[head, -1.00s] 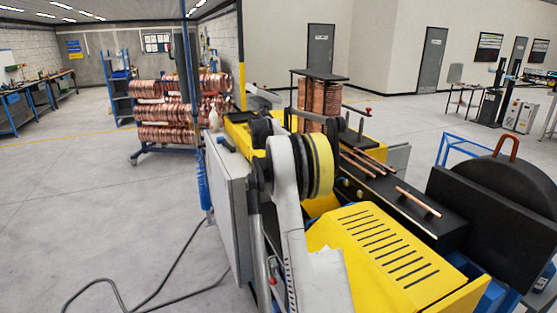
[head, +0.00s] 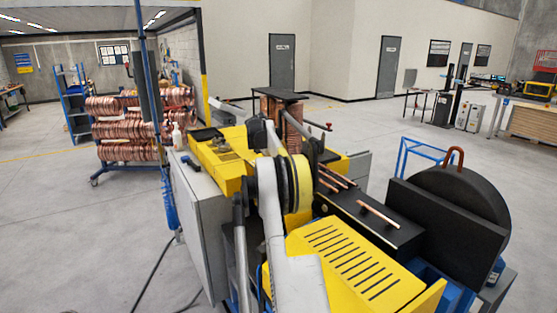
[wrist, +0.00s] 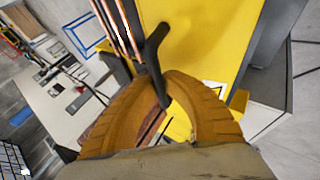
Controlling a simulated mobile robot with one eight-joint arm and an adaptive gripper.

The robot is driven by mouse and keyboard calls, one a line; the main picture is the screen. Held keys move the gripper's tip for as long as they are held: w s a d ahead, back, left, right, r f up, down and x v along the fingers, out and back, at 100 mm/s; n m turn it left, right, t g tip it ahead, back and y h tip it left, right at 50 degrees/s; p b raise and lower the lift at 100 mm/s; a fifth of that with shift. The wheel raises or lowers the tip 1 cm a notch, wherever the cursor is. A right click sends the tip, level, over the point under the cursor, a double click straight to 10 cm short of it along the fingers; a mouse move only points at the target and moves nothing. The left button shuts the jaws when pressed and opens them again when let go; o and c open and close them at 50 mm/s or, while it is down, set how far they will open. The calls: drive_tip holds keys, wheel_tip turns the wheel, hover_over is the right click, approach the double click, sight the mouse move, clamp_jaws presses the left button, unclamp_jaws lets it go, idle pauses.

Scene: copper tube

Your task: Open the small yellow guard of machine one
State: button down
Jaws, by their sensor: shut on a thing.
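In the wrist view, my gripper (wrist: 163,88) has its two orange fingers closed around the lower end of a black handle (wrist: 153,50). The handle stands beside a smooth yellow panel (wrist: 210,35), which looks like the small guard; how the two join is partly hidden. In the head view, my grey arm reaches over the yellow machine (head: 212,181) and hides my fingertips and the handle. I cannot tell from there how far the guard is open.
A large slotted yellow cover (head: 352,262) fills the front right. Copper tubes lie on a black bed (head: 385,229) behind it. A grey cabinet (head: 200,225) stands at left, and a rack of copper coils (head: 125,130) is behind. The floor at far left is clear.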

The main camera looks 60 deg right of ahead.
drive_tip(key=c, duration=1.5)
unclamp_jaws()
drive_tip(key=shift+w, duration=0.1)
drive_tip(key=shift+o, duration=0.2)
drive_tip(key=v, duration=1.2)
